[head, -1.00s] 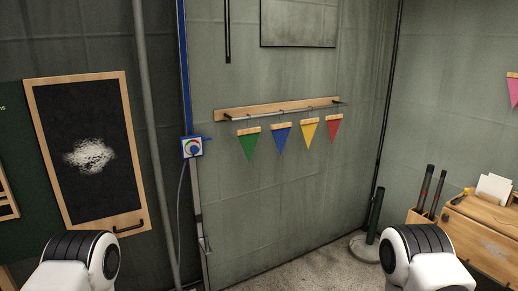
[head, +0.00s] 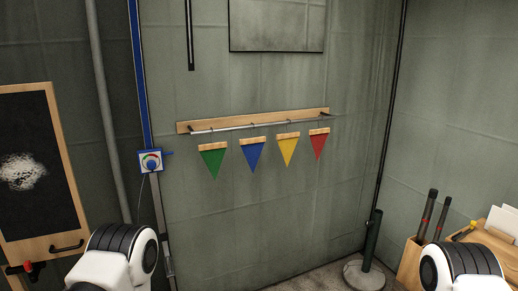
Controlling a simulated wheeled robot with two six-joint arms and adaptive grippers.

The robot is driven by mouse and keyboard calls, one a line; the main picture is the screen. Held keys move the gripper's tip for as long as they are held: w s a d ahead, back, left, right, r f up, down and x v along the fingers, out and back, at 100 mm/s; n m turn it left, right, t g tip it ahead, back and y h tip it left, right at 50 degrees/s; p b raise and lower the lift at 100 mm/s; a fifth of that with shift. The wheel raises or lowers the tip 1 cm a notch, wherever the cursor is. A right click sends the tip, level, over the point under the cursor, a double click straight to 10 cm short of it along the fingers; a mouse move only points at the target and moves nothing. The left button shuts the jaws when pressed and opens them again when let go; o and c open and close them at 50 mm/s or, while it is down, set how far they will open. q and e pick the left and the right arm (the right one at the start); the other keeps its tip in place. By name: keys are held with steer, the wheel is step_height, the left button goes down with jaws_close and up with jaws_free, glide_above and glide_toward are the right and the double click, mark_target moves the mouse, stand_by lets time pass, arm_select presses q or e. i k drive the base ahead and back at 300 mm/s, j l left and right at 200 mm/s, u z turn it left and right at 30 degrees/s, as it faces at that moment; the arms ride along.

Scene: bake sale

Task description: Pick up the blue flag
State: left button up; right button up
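The blue flag (head: 252,156) is a triangle pointing down from a wooden top strip. It hangs by a hook from a metal rail (head: 230,128) on the back wall. The green flag (head: 212,162) hangs to its left. The yellow flag (head: 288,151) and the red flag (head: 319,145) hang to its right. White and black parts of my two arms show at the bottom left and bottom right. Neither of my grippers shows, and nothing covers the blue flag.
A blue-edged post with a dial box (head: 150,161) stands left of the flags. A framed chalkboard (head: 32,180) is at far left. A dark post on a round base (head: 364,274) stands at right, near a wooden holder with dark rods (head: 412,262). The wall before the flags is clear.

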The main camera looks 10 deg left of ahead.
mark_target(251, 148)
steer(key=i+l+u, duration=0.1)
steer(key=i+l, duration=0.4)
steer(key=i+l+u, duration=0.15)
steer(key=i+l, duration=0.35)
steer(key=i+l+u, duration=0.1)
steer(key=i+l, duration=0.35)
steer(key=l, duration=0.2)
